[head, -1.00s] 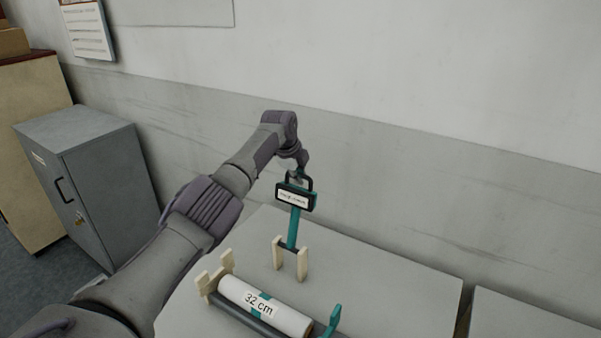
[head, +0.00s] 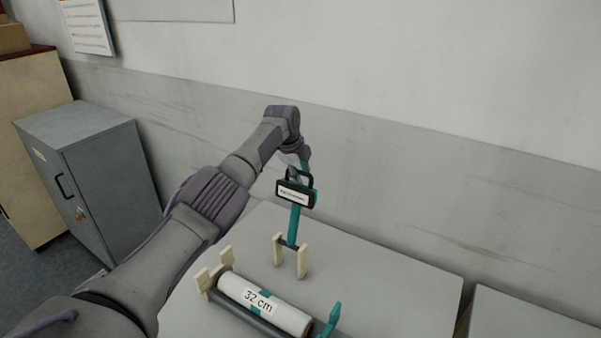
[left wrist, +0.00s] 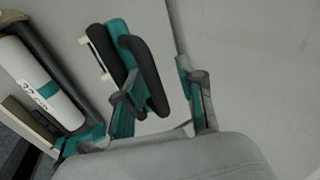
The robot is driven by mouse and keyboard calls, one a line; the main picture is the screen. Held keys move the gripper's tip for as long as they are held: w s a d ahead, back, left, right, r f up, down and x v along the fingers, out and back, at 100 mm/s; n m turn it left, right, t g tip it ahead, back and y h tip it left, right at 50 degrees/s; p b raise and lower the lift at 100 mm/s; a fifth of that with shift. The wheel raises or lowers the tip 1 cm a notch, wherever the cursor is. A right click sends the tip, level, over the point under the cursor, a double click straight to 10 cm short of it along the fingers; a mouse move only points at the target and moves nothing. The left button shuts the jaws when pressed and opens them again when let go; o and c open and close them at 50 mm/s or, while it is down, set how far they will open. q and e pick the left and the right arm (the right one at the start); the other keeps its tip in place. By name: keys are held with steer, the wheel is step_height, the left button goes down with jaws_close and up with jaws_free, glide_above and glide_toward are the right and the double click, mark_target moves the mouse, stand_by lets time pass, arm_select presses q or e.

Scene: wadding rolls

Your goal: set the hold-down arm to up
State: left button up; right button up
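The hold-down arm (head: 294,222) is a teal bar with a black-framed label plate and a black loop handle on top. It stands nearly upright from a pivot between two cream posts (head: 302,262). My left gripper (head: 301,170) is at the loop handle, partly hiding it. In the left wrist view the left gripper (left wrist: 158,82) has its fingers apart. The black and teal top of the hold-down arm (left wrist: 150,75) shows beside and behind the left-hand finger; I cannot tell whether it touches. My right gripper is not in view.
A white roll (head: 265,305) labelled 32 cm lies in a holder in front of the posts, with a teal lever (head: 331,318) at its right end. The grey table (head: 390,275) is clear to the right. A wall stands behind; a grey cabinet (head: 90,190) is at the left.

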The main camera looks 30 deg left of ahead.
arm_select(q)
steer(key=shift+s+r, duration=0.1)
steer(key=shift+s, duration=0.05)
steer(key=shift+s+r, duration=0.15)
steer(key=shift+r, duration=0.5)
steer(key=v, duration=1)
steer(key=shift+r, duration=0.2)
steer(key=shift+s+f, duration=0.1)
steer(key=shift+s, duration=0.05)
